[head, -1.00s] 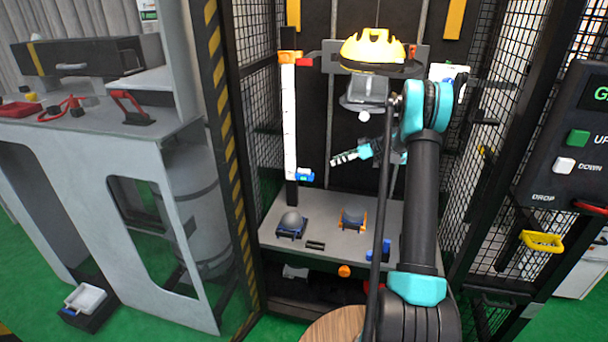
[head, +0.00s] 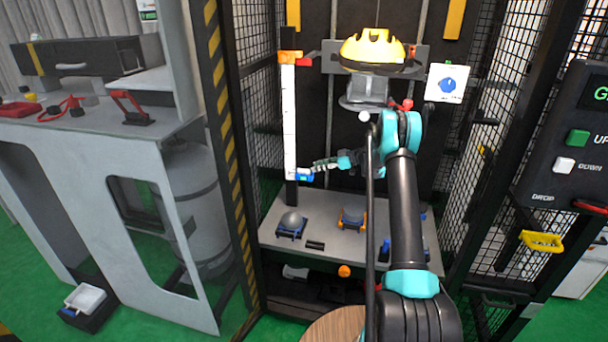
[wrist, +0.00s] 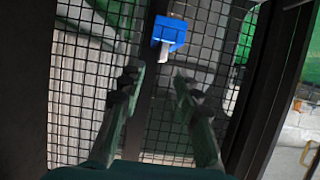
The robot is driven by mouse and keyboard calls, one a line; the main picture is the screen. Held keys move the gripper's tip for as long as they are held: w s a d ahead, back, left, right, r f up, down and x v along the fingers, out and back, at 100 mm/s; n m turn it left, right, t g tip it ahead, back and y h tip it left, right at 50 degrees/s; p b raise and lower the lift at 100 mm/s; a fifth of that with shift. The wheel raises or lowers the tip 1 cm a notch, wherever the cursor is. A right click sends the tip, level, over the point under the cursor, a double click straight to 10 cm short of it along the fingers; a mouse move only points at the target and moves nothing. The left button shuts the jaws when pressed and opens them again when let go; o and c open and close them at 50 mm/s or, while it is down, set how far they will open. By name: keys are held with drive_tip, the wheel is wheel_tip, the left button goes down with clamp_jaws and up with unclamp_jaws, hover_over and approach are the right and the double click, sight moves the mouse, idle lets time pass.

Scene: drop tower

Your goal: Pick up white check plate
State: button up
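A white square plate with a blue round part on its face (head: 446,83) is upright at the tower's right side. A small blue block (head: 305,175) sits at the foot of the white vertical scale (head: 289,120). I cannot tell for sure which is the check plate. My gripper (head: 318,166) is beside the blue block, its fingers pointing left. In the wrist view the blue block (wrist: 169,33), with a short pale tab below it, lies ahead of the fingertips. My gripper there (wrist: 157,76) is open, with nothing between its fingers.
A yellow helmet (head: 374,48) is on the carriage above my arm. Grey domes on blue (head: 291,222) and orange (head: 352,217) holders stand on the grey shelf (head: 325,240). Black mesh walls close in both sides. A control panel (head: 570,150) is at the right.

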sight(304, 173)
drive_tip(key=shift+x, duration=3.25)
drive_tip(key=shift+c, duration=0.3)
clamp_jaws()
